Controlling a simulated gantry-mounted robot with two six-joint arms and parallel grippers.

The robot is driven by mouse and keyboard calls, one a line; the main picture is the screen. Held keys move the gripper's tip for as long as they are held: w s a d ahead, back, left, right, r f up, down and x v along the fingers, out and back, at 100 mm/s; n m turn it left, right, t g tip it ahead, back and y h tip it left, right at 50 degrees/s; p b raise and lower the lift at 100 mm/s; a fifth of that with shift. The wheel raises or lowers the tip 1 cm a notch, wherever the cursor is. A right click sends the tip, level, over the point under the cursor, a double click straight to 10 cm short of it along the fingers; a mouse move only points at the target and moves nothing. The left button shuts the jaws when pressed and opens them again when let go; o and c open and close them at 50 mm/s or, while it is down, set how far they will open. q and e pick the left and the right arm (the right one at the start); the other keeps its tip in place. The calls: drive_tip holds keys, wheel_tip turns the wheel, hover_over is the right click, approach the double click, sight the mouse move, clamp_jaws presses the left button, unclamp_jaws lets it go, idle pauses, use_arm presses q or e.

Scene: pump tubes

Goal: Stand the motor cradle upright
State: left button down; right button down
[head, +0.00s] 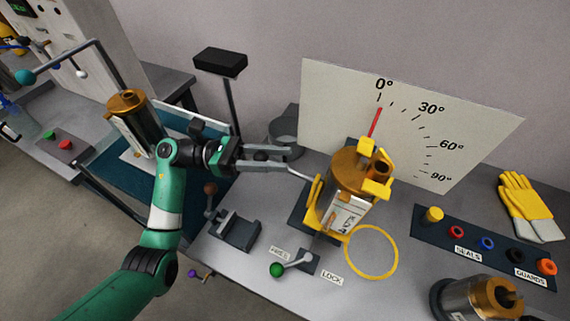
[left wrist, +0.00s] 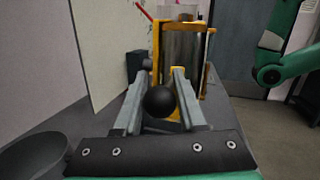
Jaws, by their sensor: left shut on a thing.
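The yellow motor cradle (head: 312,205) holds a metal motor with a copper top (head: 348,172) and looks about upright. It also shows nearly vertical in the left wrist view (left wrist: 156,48). The red pointer (head: 375,122) points at about 0° on the white dial board (head: 325,90). My left gripper (head: 300,162) is at the cradle's left side. It is shut on the cradle's handle, whose black knob (left wrist: 159,101) shows between the fingers; a thin rod runs to the cradle. The green-knobbed lock lever (head: 277,270) lies toward the FREE label's side. My right gripper is not in view.
A yellow ring (head: 371,252) marks the bench in front of the cradle. A dark strip with seals and guards (head: 480,247), yellow gloves (head: 530,206) and another motor (head: 478,300) are at the right. A small grey fixture (head: 235,232) stands left of the cradle.

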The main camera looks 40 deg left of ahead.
use_arm(q)
drive_tip(key=shift+a+f, duration=0.1)
drive_tip(key=shift+f, duration=0.3)
drive_tip(key=c, duration=0.5)
unclamp_jaws()
drive_tip(key=shift+a, duration=0.1)
drive_tip(key=shift+r, duration=0.1)
drive_tip(key=shift+r, duration=0.15)
